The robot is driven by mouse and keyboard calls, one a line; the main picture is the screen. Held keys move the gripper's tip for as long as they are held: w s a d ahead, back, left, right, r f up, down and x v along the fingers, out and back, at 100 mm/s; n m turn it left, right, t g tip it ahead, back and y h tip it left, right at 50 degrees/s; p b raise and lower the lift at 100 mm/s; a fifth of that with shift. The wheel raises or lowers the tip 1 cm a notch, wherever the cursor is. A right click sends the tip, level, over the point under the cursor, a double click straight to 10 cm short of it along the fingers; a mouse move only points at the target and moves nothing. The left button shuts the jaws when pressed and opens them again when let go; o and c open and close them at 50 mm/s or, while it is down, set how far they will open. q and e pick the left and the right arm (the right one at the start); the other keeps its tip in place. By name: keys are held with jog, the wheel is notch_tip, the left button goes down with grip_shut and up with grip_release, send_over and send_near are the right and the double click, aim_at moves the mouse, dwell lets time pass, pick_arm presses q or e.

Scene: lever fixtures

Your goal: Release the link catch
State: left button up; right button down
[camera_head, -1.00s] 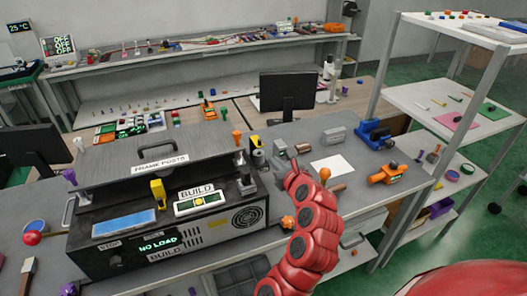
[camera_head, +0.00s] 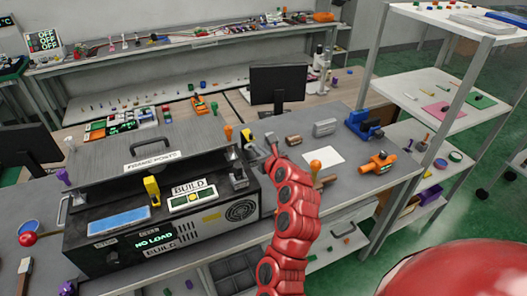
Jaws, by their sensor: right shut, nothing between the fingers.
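A grey and black machine has a lid labelled "FRAME POSTS" (camera_head: 152,161) and a front reading "NO LOAD" (camera_head: 155,242). No part is marked as the link catch, so I cannot tell which one it is. A metal latch-like fitting (camera_head: 238,180) stands at the machine's right end, and a yellow handle (camera_head: 152,190) stands upright near its middle. My right gripper (camera_head: 270,141) is shut and empty behind and right of that fitting, close to a yellow and black piece (camera_head: 247,138). I cannot tell whether it touches anything. My left gripper is not in view.
An orange knob (camera_head: 315,166), a white sheet (camera_head: 323,154), a blue clamp (camera_head: 364,124) and an orange tool (camera_head: 377,163) lie right of my arm. A monitor (camera_head: 277,83) stands behind. A shelf rack (camera_head: 431,98) rises at the right.

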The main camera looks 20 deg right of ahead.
aim_at(248, 132)
jog(key=shift+p+x, duration=0.4)
jog(key=shift+x, duration=1.45)
